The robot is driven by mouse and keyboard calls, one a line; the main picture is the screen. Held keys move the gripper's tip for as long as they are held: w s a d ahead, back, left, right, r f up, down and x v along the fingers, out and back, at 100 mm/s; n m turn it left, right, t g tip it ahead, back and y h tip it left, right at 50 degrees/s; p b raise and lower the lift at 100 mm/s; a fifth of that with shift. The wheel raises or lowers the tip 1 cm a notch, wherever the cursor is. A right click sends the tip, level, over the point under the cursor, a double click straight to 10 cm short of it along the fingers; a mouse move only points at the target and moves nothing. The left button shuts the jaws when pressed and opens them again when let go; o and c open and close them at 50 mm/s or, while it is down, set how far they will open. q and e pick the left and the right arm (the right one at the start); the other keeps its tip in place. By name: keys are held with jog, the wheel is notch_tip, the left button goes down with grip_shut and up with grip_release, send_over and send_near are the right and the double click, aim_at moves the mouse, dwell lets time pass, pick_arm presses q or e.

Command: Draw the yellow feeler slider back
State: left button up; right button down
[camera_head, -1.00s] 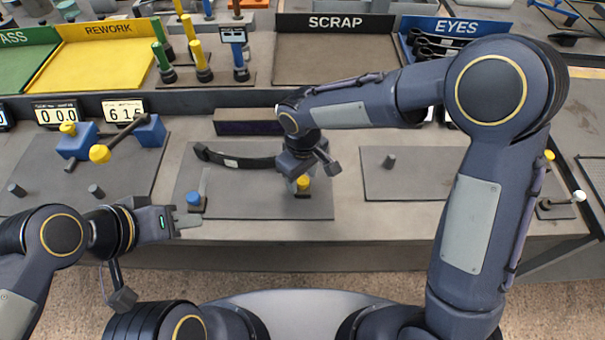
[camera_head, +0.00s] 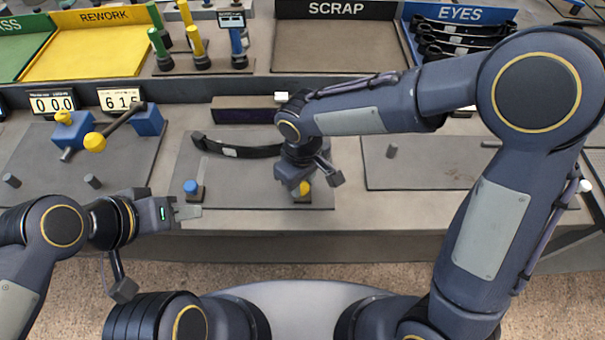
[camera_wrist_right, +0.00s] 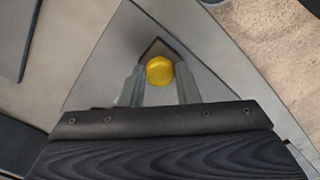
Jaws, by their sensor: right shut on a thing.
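The yellow feeler slider's round knob (camera_head: 304,189) shows under my right gripper (camera_head: 299,184), near the front edge of the grey middle plate (camera_head: 255,196). In the right wrist view the yellow knob (camera_wrist_right: 160,70) sits between the two fingers of the right gripper (camera_wrist_right: 160,80), which is shut on it. The slider's lower part is mostly hidden. A dark curved leaf spring (camera_head: 240,150) lies on the plate behind. A blue knob (camera_head: 190,187) stands at the plate's left. My left gripper (camera_head: 188,212) is at the bench's front edge, left of the plate; its finger gap is unclear.
A blue fixture with a yellow-ended lever (camera_head: 95,142) stands on the left plate. The right plate (camera_head: 430,165) is mostly clear. Yellow, black and blue trays line the back.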

jog(key=shift+s, duration=0.2)
jog(key=c, duration=1.1)
grip_release()
jog(key=shift+s, duration=0.15)
jog(key=shift+r, duration=0.3)
notch_tip(320, 180, up, 7)
jog(key=shift+r, duration=0.1)
